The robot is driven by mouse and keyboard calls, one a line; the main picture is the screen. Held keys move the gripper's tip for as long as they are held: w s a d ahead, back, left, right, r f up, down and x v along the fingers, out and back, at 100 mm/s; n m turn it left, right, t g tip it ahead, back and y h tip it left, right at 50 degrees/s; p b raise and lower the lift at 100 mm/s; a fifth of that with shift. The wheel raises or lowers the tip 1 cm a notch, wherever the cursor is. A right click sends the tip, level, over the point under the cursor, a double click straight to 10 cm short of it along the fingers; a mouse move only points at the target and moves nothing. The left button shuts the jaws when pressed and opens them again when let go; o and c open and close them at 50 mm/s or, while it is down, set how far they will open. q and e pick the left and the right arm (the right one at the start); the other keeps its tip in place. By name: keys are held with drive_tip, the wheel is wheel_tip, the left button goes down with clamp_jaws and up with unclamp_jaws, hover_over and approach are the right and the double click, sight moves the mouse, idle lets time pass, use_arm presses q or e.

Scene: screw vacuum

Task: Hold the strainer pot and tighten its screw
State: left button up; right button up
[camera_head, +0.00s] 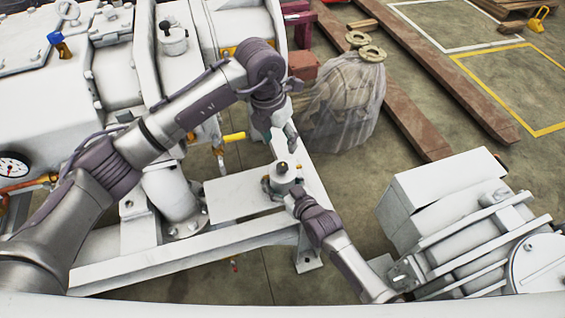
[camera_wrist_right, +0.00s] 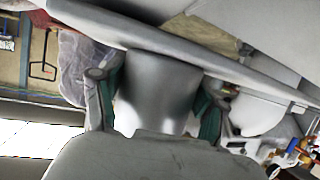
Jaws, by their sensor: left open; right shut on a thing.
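The strainer pot (camera_head: 284,179) is a small grey-white pot on a flat white plate at the middle of the head view. Its screw (camera_head: 282,168) stands upright on top. My right gripper (camera_wrist_right: 158,98) is shut on the pot, its green-padded fingers on both sides of the grey round body (camera_wrist_right: 157,85) in the right wrist view. A wide flange shows beyond the body there. In the head view my right arm reaches the pot from the lower right. My left gripper (camera_head: 278,131) is open and empty, pointing down above and behind the pot, apart from the screw.
A large white machine (camera_head: 115,75) with pipes and a gauge (camera_head: 14,167) fills the left. A yellow-handled valve (camera_head: 234,137) is near my left gripper. A wrapped bundle (camera_head: 345,105) stands behind on the floor. White machinery (camera_head: 460,235) stands at the right.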

sight(282, 165)
use_arm(q)
drive_tip(key=f+n, duration=0.1)
drive_tip(key=f, duration=0.2)
drive_tip(key=f+n+y, duration=0.1)
drive_tip(key=f+n, duration=0.1)
drive_tip(key=f, duration=0.1)
drive_tip(key=w+f+n, duration=0.1)
drive_tip(key=f+n, duration=0.1)
drive_tip(key=f, duration=0.2)
drive_tip(key=shift+d+y, duration=0.4)
drive_tip(key=shift+c, duration=0.3)
clamp_jaws()
